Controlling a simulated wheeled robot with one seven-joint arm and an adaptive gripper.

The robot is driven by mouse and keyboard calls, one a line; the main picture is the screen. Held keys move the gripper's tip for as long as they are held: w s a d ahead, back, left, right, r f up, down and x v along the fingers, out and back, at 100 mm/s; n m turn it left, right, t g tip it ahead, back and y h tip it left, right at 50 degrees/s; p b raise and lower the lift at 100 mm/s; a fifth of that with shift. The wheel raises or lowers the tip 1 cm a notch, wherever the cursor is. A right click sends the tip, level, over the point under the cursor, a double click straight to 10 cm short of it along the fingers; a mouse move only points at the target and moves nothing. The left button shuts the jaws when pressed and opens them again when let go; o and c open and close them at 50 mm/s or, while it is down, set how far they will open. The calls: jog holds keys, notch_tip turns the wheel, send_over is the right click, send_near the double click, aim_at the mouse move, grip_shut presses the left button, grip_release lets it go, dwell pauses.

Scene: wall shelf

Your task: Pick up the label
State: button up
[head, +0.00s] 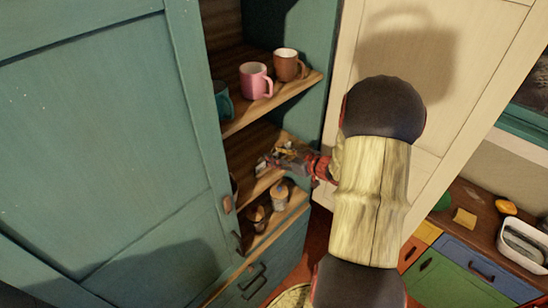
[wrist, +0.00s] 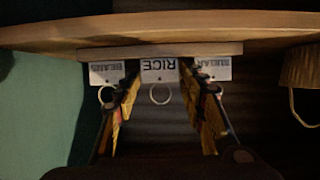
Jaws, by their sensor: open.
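Three white labels with dark letters show in a row in the wrist view, upside down: a BEANS label (wrist: 106,72) at left, a RICE label (wrist: 160,70) in the middle and a SUGAR label (wrist: 213,73) at right. A ring (wrist: 161,94) shows at the RICE label. My gripper (wrist: 160,76) is open, its fingertips on either side of the RICE label. The left fingertip overlaps the gap by BEANS; the right one partly covers SUGAR. I cannot tell if they touch. In the head view my gripper (head: 288,155) is at the middle shelf; the labels cannot be made out there.
The wooden shelf edge (wrist: 160,25) runs close beyond the labels. A pink mug (head: 254,82) and a brown mug (head: 286,66) stand on the shelf above. Small jars (head: 280,194) stand below. A teal cabinet door (head: 100,110) is at left, a cream door (head: 440,60) at right.

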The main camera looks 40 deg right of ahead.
jog(key=shift+c, duration=0.5)
jog(key=shift+c, duration=1.3)
jog(key=shift+r, duration=0.15)
jog(key=shift+r, duration=0.25)
jog(key=r, duration=0.3)
jog(key=shift+s+d+r, duration=0.2)
jog(key=shift+s, duration=0.1)
jog(key=s+d+r, duration=0.3)
jog(key=s+r, duration=0.6)
jog(key=s, duration=0.4)
jog(key=shift+d, duration=0.25)
jog(key=shift+f, duration=0.1)
